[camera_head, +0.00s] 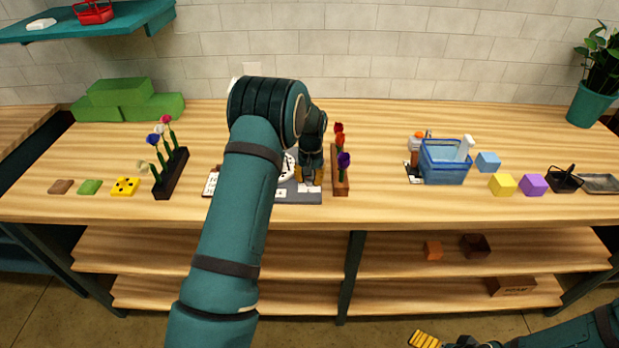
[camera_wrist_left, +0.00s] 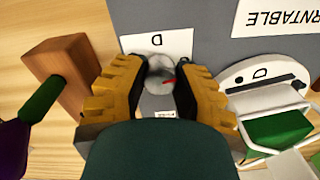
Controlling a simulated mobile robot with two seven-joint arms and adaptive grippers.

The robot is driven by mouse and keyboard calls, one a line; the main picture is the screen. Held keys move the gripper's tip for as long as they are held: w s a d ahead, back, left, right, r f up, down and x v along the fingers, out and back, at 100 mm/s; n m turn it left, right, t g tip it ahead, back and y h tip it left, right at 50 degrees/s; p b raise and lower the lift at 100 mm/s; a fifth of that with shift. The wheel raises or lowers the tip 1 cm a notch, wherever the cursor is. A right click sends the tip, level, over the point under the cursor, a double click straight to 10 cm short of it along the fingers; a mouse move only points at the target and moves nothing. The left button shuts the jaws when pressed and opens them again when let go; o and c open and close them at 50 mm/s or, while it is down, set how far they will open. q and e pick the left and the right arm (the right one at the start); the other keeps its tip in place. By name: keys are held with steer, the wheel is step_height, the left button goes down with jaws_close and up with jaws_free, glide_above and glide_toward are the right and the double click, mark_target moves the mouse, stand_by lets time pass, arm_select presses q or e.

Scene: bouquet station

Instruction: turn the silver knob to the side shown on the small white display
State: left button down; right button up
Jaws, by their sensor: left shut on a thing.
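A white plate marked D (camera_wrist_left: 157,43) lies beside the knob. In the head view my left gripper (camera_head: 311,178) is low over the grey panel (camera_head: 298,198), and its fingers hide the knob. I cannot make out which white piece is the display or what it shows. My right gripper (camera_head: 424,340) is only partly in view at the bottom right.
A white turntable (camera_wrist_left: 265,75) with a green block stands close beside the left gripper. A wooden flower rack (camera_head: 341,184) stands just right of it, and a dark rack (camera_head: 171,181) further left. A blue basket (camera_head: 445,165) and cubes are at right. The table between them is clear.

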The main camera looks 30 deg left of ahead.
arm_select(q)
steer(key=n, duration=0.6)
steer(key=n+p, duration=0.1)
steer(key=n, duration=0.5)
stand_by(0.5)
steer(key=c, duration=0.6)
jaws_free()
step_height(320, 180, up, 12)
steer(key=shift+w, duration=0.15)
steer(key=shift+c, duration=0.2)
